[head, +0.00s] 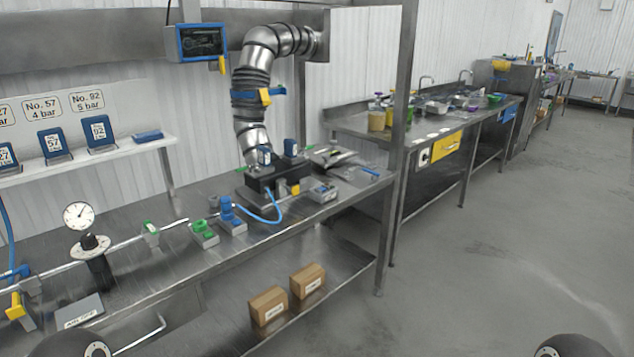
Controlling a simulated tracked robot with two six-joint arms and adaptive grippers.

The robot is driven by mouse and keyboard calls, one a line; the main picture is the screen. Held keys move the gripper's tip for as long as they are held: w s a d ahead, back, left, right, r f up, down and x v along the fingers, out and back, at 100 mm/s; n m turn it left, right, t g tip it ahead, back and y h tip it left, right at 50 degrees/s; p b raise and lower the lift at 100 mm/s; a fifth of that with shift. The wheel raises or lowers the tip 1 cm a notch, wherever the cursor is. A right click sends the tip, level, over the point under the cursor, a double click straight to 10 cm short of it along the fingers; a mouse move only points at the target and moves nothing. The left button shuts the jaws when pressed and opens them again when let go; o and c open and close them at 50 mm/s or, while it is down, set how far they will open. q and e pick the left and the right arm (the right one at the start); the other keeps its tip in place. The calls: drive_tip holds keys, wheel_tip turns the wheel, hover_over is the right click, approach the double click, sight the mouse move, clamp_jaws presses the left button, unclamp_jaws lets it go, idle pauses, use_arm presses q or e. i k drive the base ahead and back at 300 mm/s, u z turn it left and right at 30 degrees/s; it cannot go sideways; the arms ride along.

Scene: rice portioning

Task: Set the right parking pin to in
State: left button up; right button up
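I cannot tell which part is the right parking pin; nothing in view is clearly marked as one. A black block (278,177) with blue tags on top stands on the steel bench (160,285), under a ribbed metal duct. A small yellow piece (295,188) sits at its front. A green-topped fixture (204,234) and a blue-topped fixture (230,217) stand left of it on grey bases. Neither gripper's fingers show. Only dark rounded parts of my arms show at the bottom left and bottom right edges.
A pressure gauge (78,215) stands over a round black knob at the left. A blue hose (262,217) loops on the bench. Two cardboard boxes (269,305) lie on the lower shelf. A steel post (401,130) rises at the bench's right end. The floor at right is clear.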

sight(295, 190)
drive_tip(key=z, duration=0.1)
drive_tip(key=i, duration=1.65)
drive_tip(key=u, duration=0.8)
drive_tip(key=k, duration=0.7)
drive_tip(key=u, duration=0.2)
drive_tip(key=i, duration=0.75)
drive_tip(key=z, duration=0.1)
